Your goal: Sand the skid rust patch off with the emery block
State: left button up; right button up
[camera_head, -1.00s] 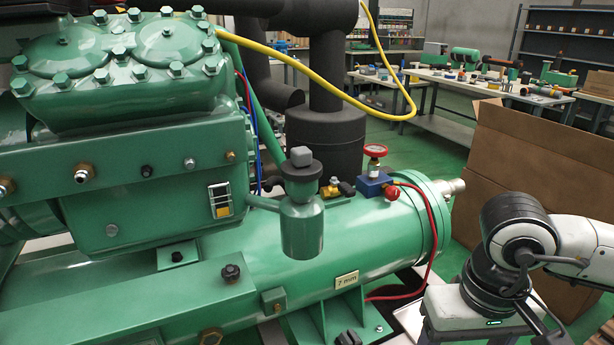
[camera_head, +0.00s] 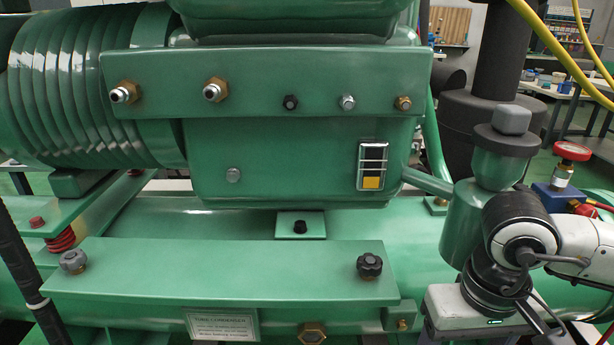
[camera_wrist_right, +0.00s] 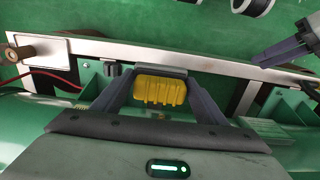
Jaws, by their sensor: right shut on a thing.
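My right gripper (camera_wrist_right: 160,95) is shut on a yellow ribbed block with a grey strip along its top, which looks like the emery block (camera_wrist_right: 160,90). In the head view my right wrist is at the lower right, in front of the green machine (camera_head: 300,165); its fingers and the block are out of sight there. In the right wrist view, a dark grey finger-like part (camera_wrist_right: 288,48) at the upper right looks like my left gripper, but its opening is unclear. I cannot make out a rust patch in either view.
A long green ledge (camera_head: 220,275) with dark knobs runs across the front of the machine. A grey-capped green canister (camera_head: 483,190) and a red-rimmed gauge (camera_head: 572,151) are close to my right arm. A red cable (camera_wrist_right: 45,77) shows at left in the wrist view.

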pick_arm(q)
jog(key=d+f+m+h+b, duration=0.1)
jog(key=d+f+h+b, duration=0.2)
jog(key=b, duration=1.3)
jog(key=shift+d+f, duration=0.8)
jog(key=shift+d, duration=0.45)
